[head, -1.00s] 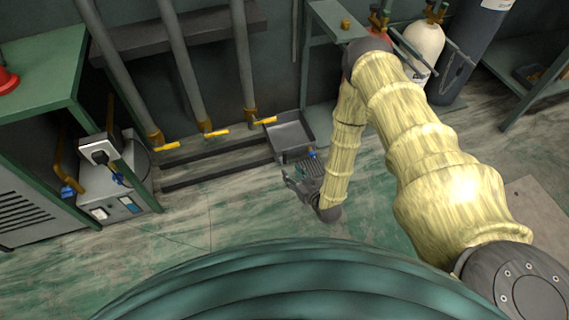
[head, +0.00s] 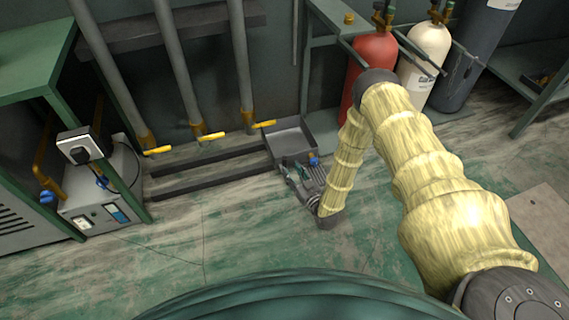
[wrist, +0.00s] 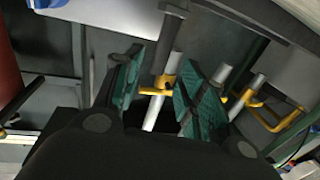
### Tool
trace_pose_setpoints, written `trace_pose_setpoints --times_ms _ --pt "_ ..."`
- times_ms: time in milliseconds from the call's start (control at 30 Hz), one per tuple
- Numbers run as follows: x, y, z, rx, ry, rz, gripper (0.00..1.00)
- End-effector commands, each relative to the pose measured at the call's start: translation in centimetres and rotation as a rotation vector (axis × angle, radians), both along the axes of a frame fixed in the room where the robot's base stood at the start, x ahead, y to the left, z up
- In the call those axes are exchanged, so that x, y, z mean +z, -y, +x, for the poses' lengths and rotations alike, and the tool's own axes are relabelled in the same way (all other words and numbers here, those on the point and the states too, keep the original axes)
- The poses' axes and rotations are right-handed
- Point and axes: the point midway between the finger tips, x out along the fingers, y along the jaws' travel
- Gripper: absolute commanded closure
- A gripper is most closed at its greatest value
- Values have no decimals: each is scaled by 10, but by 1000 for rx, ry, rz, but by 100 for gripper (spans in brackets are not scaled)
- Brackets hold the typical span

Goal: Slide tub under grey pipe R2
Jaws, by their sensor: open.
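The tub is a shallow dark grey square tray (head: 291,139) on the floor by the wall in the head view. It lies at the foot of the right-hand grey pipe (head: 241,75), mostly to its right. The middle grey pipe (head: 174,70) and left grey pipe (head: 96,75) stand further left; no R2 label is readable. My gripper (head: 289,168) is open at the tub's near edge, its fingers towards it; contact cannot be told. In the wrist view its green-padded fingers (wrist: 160,72) are apart, with a pipe and yellow valve visible beyond. The tub is not clearly identifiable there.
Yellow valve handles (head: 211,137) stick out from the pipes above dark floor rails (head: 205,180). A grey machine (head: 105,200) stands left. A red cylinder (head: 369,62) and white cylinder (head: 424,65) stand right of the tub. The floor in front is clear.

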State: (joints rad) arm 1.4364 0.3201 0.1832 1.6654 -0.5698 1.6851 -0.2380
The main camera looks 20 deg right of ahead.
Motion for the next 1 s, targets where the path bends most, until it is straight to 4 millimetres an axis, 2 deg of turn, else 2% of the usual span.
trace_pose_setpoints --times_ms 200,400,833,867,1000 --pt "-3 -8 35 -1 1 -1 59" --pt "-1 -13 56 -1 1 0 59" --pt "0 -15 63 0 -1 0 59" --pt "0 -15 63 0 -1 0 61" --pt "0 -15 63 0 -1 0 87"
